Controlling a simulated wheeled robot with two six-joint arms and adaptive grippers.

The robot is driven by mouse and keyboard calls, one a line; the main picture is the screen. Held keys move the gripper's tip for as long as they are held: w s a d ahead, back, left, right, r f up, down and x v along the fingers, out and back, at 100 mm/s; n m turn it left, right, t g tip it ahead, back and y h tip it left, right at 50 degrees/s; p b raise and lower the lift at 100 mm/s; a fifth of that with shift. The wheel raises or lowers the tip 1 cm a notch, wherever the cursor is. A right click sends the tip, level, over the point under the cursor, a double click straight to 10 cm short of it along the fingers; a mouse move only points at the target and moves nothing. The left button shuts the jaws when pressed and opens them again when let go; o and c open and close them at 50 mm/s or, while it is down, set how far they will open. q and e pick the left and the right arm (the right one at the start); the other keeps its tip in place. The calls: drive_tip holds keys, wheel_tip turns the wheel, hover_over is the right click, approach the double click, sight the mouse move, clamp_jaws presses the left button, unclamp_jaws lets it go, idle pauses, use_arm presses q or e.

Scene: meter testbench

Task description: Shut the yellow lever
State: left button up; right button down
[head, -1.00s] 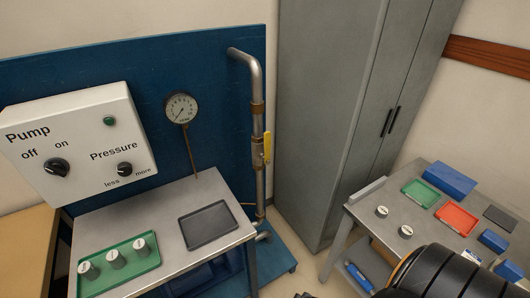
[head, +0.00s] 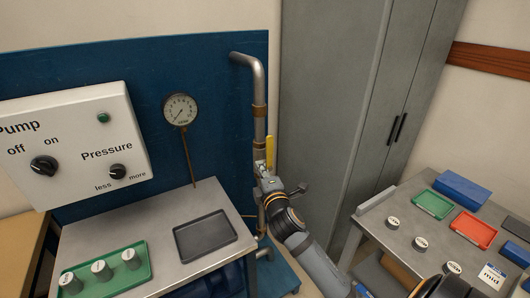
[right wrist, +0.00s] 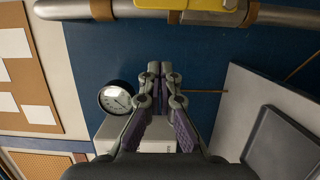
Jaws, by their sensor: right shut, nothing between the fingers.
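The yellow lever (head: 270,152) is on the vertical metal pipe (head: 259,120) at the right of the blue panel. It lies along the pipe, and its lower part is hidden behind my right gripper (head: 262,178). In the right wrist view the yellow lever (right wrist: 198,5) is at the top edge, on the pipe running across the picture. My right gripper (right wrist: 160,68) is shut and empty there, its fingertips below the pipe and apart from the lever. My left gripper is in neither view.
A pressure gauge (head: 180,110) and a pump control box (head: 75,145) are left of the pipe. A metal bench with a dark tray (head: 205,236) stands in front. A grey cabinet (head: 335,110) and a side table with trays (head: 433,204) are at the right.

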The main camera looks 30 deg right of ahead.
sight(270, 154)
drive_tip(key=w+d+p, duration=0.2)
drive_tip(key=w+d, duration=0.4)
drive_tip(key=w, duration=0.1)
drive_tip(key=shift+w, duration=0.15)
drive_tip(key=shift+d, duration=0.1)
